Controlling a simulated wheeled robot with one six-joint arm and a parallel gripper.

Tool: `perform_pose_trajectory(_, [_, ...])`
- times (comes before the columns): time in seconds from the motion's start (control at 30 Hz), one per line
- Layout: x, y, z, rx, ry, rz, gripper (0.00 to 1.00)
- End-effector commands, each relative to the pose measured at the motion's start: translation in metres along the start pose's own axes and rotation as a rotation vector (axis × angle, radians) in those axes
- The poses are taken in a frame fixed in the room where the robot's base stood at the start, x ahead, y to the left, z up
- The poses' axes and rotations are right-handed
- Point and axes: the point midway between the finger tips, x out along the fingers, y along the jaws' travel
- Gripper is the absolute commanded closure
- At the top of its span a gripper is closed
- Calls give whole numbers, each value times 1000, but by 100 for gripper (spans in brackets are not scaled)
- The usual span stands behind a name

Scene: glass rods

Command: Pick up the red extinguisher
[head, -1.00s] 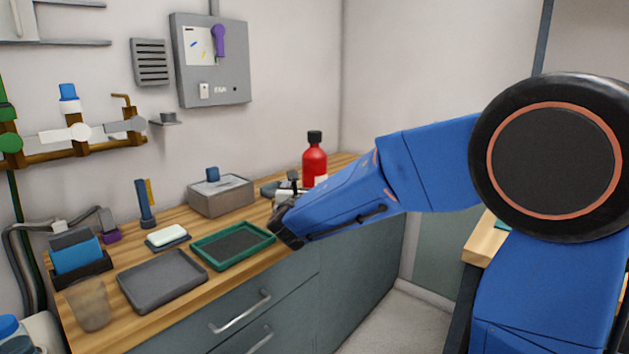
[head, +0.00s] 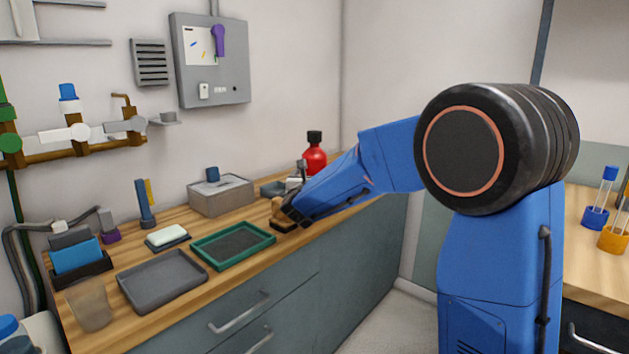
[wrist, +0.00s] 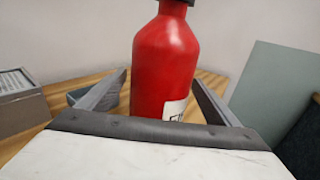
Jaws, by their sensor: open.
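The red extinguisher (head: 314,158) stands upright at the back right of the wooden counter, with a black top. My forearm hides its lower part in the head view. In the wrist view the extinguisher (wrist: 166,65) fills the middle, with a white label low on its right side. My gripper (wrist: 160,77) is open, with one grey finger on each side of the red body. I see gaps beside the body and no clear contact. The palm hides the extinguisher's base. In the head view my gripper is mostly hidden by the arm and hard to make out.
A grey box (head: 221,196) stands left of the extinguisher. A small brown object (head: 279,212) sits near my arm, at the counter's front. A green tray (head: 212,261) and a grey tray (head: 143,302) lie further left. The wall is close behind.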

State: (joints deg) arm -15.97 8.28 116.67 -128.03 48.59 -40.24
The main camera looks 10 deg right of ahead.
Motion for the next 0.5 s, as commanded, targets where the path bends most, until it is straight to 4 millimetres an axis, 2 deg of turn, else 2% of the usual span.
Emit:
perform_pose_trajectory(0.13, [0, 0, 0, 0, 0, 0, 15])
perform_pose_trajectory(0.4, [0, 0, 0, 0, 0, 0, 80])
perform_pose_trajectory(0.47, [-1, 0, 0, 0, 0, 0, 94])
perform_pose_trajectory(0.5, [-1, 0, 2, 2, -4, 0, 98])
